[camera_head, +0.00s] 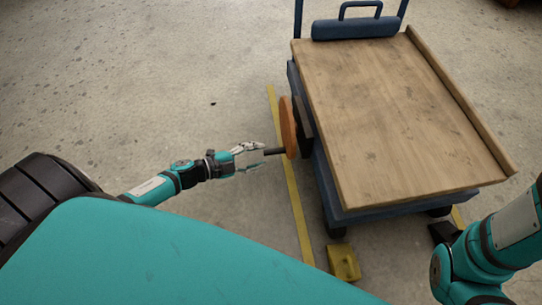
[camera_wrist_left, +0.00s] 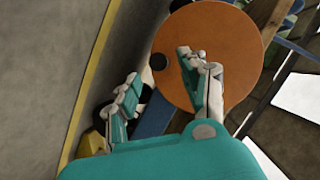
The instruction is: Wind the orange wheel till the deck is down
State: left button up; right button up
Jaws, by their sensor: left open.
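The orange wheel (camera_head: 288,127) is a disc on the left side of the cart, seen nearly edge-on in the head view and face-on in the left wrist view (camera_wrist_left: 225,50). Its dark handle (camera_head: 274,151) sticks out to the left, towards my left gripper (camera_head: 256,154). In the left wrist view the handle's round end (camera_wrist_left: 158,62) shows between the spread fingertips of my left gripper (camera_wrist_left: 160,68). The fingers are open; I cannot tell whether they touch the handle. The wooden deck (camera_head: 400,115) lies bare on the blue cart frame. My right gripper is out of view.
A yellow floor line (camera_head: 292,190) runs along the cart's left side. A yellow block (camera_head: 343,263) sits on the floor by the cart's near left corner. A blue push handle (camera_head: 355,27) stands at the far end. The concrete floor at the left is clear.

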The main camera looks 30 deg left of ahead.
aim_at(264, 154)
pick_arm(q)
jog(key=b+x, duration=0.1)
jog(key=x, duration=0.4)
jog(key=shift+w+b, duration=0.15)
jog(key=shift+b, duration=0.25)
grip_shut()
